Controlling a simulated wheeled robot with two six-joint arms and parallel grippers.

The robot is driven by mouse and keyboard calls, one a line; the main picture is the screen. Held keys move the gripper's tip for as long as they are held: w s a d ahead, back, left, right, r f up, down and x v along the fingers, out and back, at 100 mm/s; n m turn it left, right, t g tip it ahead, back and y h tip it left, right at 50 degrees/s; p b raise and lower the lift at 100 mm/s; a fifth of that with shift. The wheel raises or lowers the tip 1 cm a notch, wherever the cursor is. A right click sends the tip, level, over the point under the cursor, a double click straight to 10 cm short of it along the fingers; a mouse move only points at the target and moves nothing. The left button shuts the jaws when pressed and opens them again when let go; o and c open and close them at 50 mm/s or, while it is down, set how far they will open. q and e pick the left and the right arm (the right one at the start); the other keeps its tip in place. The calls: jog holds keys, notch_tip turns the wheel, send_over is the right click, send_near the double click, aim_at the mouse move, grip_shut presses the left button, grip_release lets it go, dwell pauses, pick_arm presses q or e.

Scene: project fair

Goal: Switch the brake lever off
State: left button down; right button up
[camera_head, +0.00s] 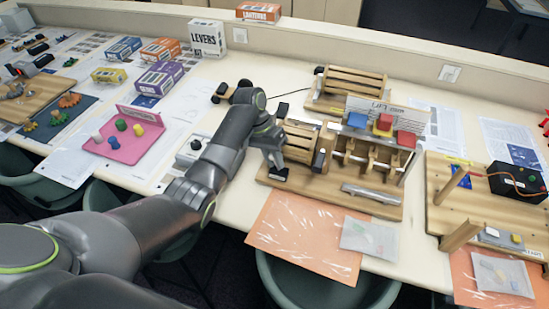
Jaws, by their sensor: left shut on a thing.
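A wooden cam machine stands on a wooden base board (385,209) in the middle of the table. It has a slatted drum at its left, a row of cams, and blue, yellow and red blocks on top. My left gripper (279,143) is at the left end of this machine, beside the slatted drum (301,143). Its jaws are shut on a part there, which I take to be the brake lever; the fingers and wrist mostly hide it, so its position cannot be read. My right gripper is not in view.
A second slatted wooden device (350,86) stands behind. A wooden board with a black box (517,182) is at the right. A pink board with coloured pegs (124,145) and several small boxes are at the left. An orange sheet (300,238) lies in front.

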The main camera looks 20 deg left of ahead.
pick_arm(q)
jog(key=shift+a+h, duration=0.15)
jog(key=shift+h, duration=0.35)
jog(key=c, duration=1.5)
grip_release()
jog(key=shift+o, duration=0.9)
jog(key=p+v, duration=0.4)
jog(key=v, duration=1.3)
jog(key=shift+r, duration=0.1)
